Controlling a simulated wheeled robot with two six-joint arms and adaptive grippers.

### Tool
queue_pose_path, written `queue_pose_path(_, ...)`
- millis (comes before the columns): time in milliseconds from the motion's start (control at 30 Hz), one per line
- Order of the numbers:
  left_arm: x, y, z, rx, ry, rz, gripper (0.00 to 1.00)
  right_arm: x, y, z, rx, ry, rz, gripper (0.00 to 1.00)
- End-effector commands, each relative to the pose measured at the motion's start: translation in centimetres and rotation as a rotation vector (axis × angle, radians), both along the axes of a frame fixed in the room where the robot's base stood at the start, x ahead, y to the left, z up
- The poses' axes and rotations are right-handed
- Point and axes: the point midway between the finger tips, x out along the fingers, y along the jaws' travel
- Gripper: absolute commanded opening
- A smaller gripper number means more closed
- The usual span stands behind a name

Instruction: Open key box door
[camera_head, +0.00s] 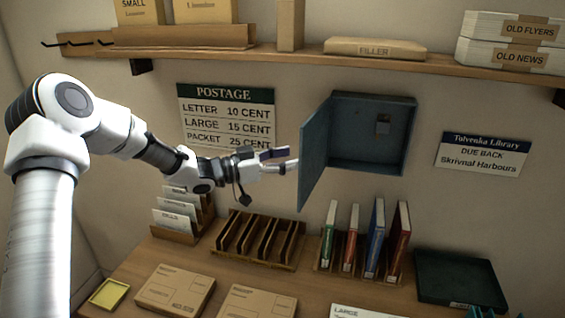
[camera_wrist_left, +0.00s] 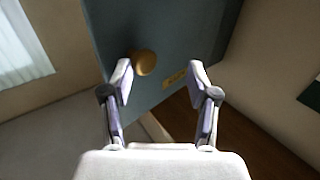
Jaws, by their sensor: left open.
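The key box (camera_head: 368,134) is a blue-grey box on the wall below the shelf. Its door (camera_head: 315,152) is swung out to the left and stands wide open, so the inside shows, with a small grey item (camera_head: 382,125) on the back panel. My left gripper (camera_head: 292,160) is open and empty just left of the door. In the left wrist view the door (camera_wrist_left: 185,45) fills the top middle, with a round brass knob (camera_wrist_left: 145,62) near the left fingertip of the open left gripper (camera_wrist_left: 160,78). The jaws are not closed on the knob. My right gripper is not in view.
A wooden shelf (camera_head: 300,59) with boxes and paper stacks runs above the key box. Below are a slotted wooden rack (camera_head: 258,240), upright books (camera_head: 376,240), and a dark green tray (camera_head: 460,281) on the desk. Signs hang on both sides.

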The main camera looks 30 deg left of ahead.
Motion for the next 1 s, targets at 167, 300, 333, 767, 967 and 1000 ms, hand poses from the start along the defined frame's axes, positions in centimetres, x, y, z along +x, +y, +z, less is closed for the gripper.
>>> queue_pose_path(167,0.03,0.06,-0.42,0.004,0.008,0.003,0.51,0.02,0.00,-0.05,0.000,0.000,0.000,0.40)
queue_pose_path(300,0.00,0.03,-0.58,0.005,0.010,0.002,0.51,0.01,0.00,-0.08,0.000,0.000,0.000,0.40)
queue_pose_path(333,0.00,0.03,-0.60,0.004,0.011,0.002,0.51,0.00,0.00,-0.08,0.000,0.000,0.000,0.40)
queue_pose_path(767,-0.04,-0.01,-0.74,0.004,0.013,0.001,0.51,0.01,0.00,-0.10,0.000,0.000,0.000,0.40)
queue_pose_path(967,-0.49,0.40,-0.63,0.002,0.012,0.002,0.51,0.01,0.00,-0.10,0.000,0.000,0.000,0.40)
queue_pose_path(1000,-0.86,0.73,-0.62,0.001,0.012,0.004,0.51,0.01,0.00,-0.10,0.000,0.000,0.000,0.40)
